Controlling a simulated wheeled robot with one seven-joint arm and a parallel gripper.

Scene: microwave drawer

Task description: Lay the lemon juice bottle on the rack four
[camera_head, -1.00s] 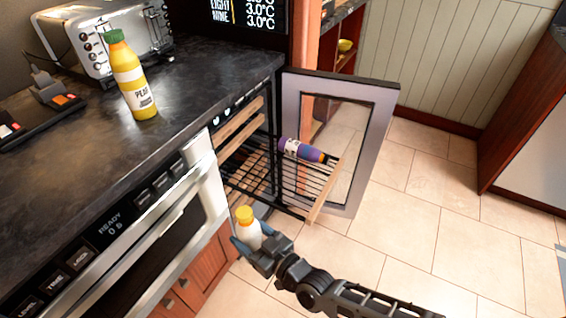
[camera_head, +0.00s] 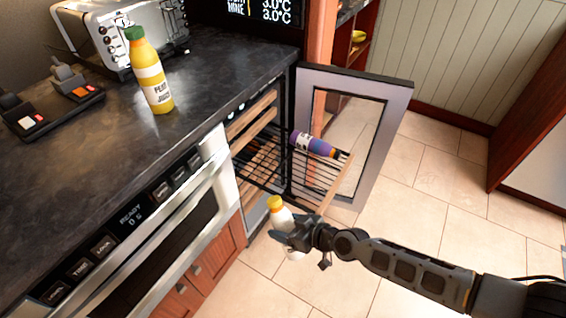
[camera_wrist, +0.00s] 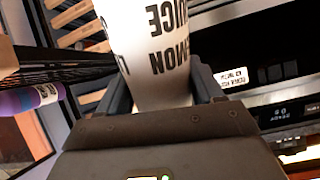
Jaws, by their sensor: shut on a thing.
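My gripper (camera_head: 292,238) is shut on the lemon juice bottle (camera_head: 281,217), a white bottle with a yellow cap, held roughly upright just in front of the open cooler and its pulled-out rack. In the wrist view the white lemon juice bottle (camera_wrist: 155,50) stands between my fingers, its printed label upside down. A wire rack (camera_head: 318,181) with a wooden front edge is pulled out of the cooler. A purple bottle (camera_head: 313,145) lies on it. Other wooden-fronted racks (camera_head: 252,117) sit inside the cooler. I cannot tell the rack numbers.
The cooler's glass door (camera_head: 393,110) stands open to the right of the rack. A yellow pear juice bottle (camera_head: 152,80) and a toaster (camera_head: 110,35) stand on the dark counter. The tiled floor at right is clear.

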